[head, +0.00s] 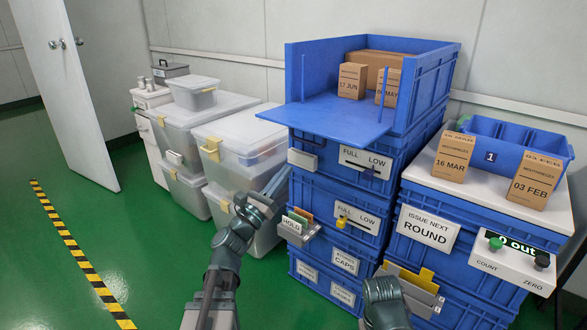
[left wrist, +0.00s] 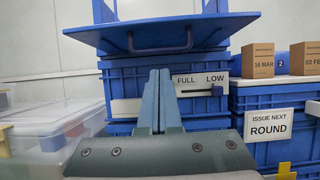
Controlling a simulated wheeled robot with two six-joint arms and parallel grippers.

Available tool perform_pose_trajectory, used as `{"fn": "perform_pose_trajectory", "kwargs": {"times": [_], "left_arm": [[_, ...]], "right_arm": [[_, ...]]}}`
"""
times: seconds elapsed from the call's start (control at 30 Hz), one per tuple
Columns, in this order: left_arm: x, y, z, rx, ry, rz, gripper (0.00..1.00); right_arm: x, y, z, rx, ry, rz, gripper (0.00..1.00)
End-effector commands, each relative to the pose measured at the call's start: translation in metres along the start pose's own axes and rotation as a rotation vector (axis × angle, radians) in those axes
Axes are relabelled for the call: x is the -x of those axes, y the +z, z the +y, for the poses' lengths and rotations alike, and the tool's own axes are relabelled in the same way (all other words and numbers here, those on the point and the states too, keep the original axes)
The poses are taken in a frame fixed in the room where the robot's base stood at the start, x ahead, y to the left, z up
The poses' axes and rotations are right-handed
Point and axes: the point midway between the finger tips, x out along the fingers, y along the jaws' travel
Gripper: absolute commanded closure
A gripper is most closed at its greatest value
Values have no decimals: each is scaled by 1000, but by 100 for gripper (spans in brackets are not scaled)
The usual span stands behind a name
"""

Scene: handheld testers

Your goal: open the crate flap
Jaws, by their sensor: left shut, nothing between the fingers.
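The blue crate (head: 425,92) sits on top of the middle stack, with its front open. Its flap (head: 335,114) is folded down and sticks out level toward me. In the left wrist view, the flap (left wrist: 150,32) shows from below with a dark handle on its front edge. My left gripper (head: 284,174) is shut and empty, below and left of the flap, apart from it. Its closed fingers (left wrist: 160,75) point up under the flap in the left wrist view. My right arm's end (head: 385,300) is low at front centre; its fingers cannot be made out.
Cartons (head: 352,80) stand inside the crate. Blue bins with FULL/LOW sliders (head: 366,162) are stacked below it. Clear lidded boxes (head: 238,135) stand left. The green floor at left is free.

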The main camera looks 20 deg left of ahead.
Motion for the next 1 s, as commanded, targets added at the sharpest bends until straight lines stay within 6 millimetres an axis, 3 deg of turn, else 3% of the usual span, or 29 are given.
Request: {"fn": "perform_pose_trajectory", "kwargs": {"times": [0.1, 0.3, 0.73, 0.87, 1.0], "left_arm": [[24, -1, -1, -2, 1, 1, 100], [40, 1, 0, 0, 0, 0, 100], [41, -1, -6, -18, -19, 11, 100], [32, -20, -47, -152, -147, 79, 100], [30, -66, -130, -436, -444, 193, 100]], "right_arm": [[-11, -1, -1, -2, 0, 0, 50], [-17, -1, -2, -4, 0, 0, 50], [-16, -1, -2, -5, 0, 0, 50], [-13, -1, -1, -5, 0, 0, 50], [-7, 0, -1, -5, 0, 0, 50]]}}
